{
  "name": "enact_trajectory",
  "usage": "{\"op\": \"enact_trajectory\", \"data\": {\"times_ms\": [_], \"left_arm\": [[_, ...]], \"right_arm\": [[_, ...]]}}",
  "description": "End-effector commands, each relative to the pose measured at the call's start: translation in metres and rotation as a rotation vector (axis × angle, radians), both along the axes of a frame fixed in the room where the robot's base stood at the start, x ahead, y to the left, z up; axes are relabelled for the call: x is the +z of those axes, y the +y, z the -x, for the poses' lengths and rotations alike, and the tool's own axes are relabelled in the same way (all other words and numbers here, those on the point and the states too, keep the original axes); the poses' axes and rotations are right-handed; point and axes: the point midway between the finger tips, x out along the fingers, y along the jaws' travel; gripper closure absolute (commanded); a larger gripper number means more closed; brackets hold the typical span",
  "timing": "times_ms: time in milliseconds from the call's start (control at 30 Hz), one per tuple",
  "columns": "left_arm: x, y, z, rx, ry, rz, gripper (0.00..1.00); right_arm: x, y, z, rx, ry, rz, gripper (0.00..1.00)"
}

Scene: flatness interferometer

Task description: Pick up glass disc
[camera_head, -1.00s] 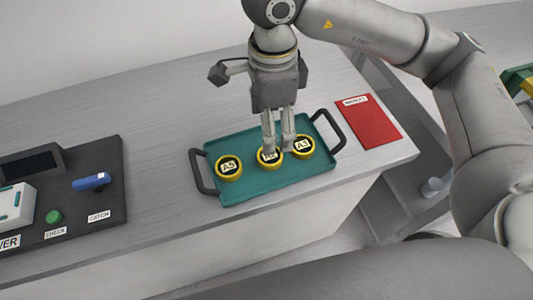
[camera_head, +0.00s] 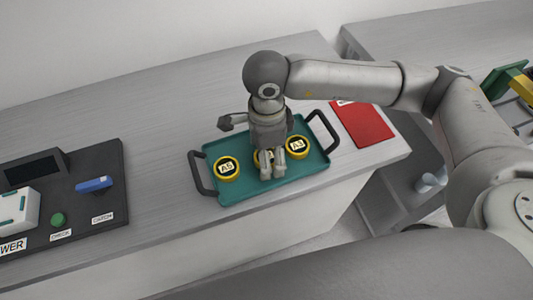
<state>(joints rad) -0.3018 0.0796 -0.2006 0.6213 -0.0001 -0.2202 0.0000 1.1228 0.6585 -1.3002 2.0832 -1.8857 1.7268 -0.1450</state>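Three round glass discs with yellow rims and black-and-white labels are in a row on a teal tray (camera_head: 235,191). The left disc, A5 (camera_head: 227,168), and the right disc, A3 (camera_head: 297,147), show clearly. The middle disc (camera_head: 259,156) is mostly hidden behind my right gripper (camera_head: 272,174). That gripper points down at the middle disc, with its two fingers close together in front of it. I cannot tell whether the fingers hold the disc or whether it is off the tray. My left gripper is not in view.
The tray has dark handles at both ends and stands near the counter's front edge. A red folder (camera_head: 363,126) lies to its right. A dark instrument base (camera_head: 75,212) with a blue lever (camera_head: 94,184) and a green button (camera_head: 58,219) is at left.

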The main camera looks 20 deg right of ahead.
Motion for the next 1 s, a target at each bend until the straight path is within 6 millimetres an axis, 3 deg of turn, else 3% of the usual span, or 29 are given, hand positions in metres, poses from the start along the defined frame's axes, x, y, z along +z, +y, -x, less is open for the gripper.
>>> {"op": "enact_trajectory", "data": {"times_ms": [167,567,1000], "left_arm": [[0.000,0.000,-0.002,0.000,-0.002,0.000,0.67],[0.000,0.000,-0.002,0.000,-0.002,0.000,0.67],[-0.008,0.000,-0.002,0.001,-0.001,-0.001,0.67]], "right_arm": [[0.000,0.000,0.000,0.000,0.000,0.000,0.27],[0.001,0.000,0.000,0.001,0.000,0.000,0.76],[0.012,0.001,-0.001,0.002,-0.003,-0.002,0.77]]}}
